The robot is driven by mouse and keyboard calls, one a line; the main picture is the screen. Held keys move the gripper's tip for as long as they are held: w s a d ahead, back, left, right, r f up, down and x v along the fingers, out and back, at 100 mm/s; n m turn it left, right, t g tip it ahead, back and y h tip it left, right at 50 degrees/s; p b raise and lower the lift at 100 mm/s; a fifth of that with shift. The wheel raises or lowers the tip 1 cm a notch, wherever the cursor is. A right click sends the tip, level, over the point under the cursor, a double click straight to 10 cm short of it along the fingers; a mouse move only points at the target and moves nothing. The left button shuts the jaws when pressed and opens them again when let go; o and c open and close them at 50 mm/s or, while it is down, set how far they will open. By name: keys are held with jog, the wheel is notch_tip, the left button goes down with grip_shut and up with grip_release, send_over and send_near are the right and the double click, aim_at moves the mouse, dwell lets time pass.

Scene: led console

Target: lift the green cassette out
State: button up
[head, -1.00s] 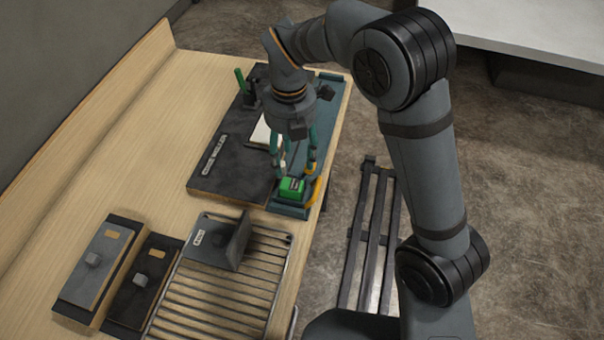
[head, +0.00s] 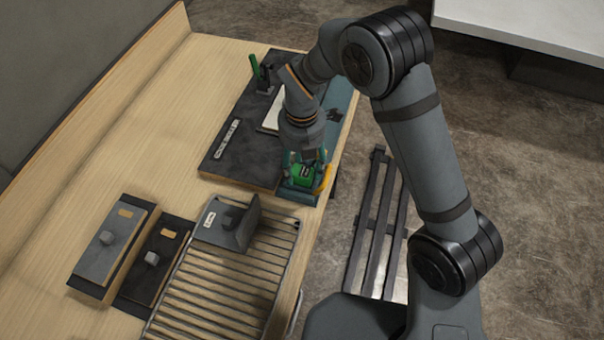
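The green cassette (head: 302,176) sits at the front end of a teal base (head: 299,196) on the right side of the workbench. My gripper (head: 304,170) is right at the cassette, pointing down, with its fingers on either side of it. The fingers are small and partly hidden by the cassette and the wrist. I cannot tell whether they touch or grip it. A yellow curved part (head: 323,180) lies just right of the cassette.
A dark board (head: 228,158) with a white label lies left of the cassette. A slatted rack (head: 226,285) with a dark bracket (head: 238,225) stands in front. Two knobbed boxes, one grey (head: 104,252) and one dark (head: 144,285), stand at the left. The bench's left middle is clear.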

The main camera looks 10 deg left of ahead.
aim_at(303, 171)
jog(key=shift+c, duration=1.3)
jog(key=shift+r, duration=0.1)
jog(key=c, duration=0.7)
jog(key=shift+a, duration=0.1)
jog(key=shift+c, duration=0.4)
jog(key=shift+r, duration=0.1)
jog(key=shift+w+a+r, duration=0.1)
jog(key=shift+r, duration=0.1)
jog(key=r, duration=0.1)
jog(key=r+b, duration=0.1)
jog(key=r, duration=0.1)
jog(key=shift+d+r, duration=0.3)
jog(key=shift+r, duration=0.05)
jog(key=s+d+r+p, duration=0.2)
jog(key=s+d+r, duration=0.1)
jog(key=d+r, duration=0.7)
jog(key=shift+d+r, duration=0.3)
jog(key=shift+d, duration=0.2)
jog(key=shift+s, duration=0.1)
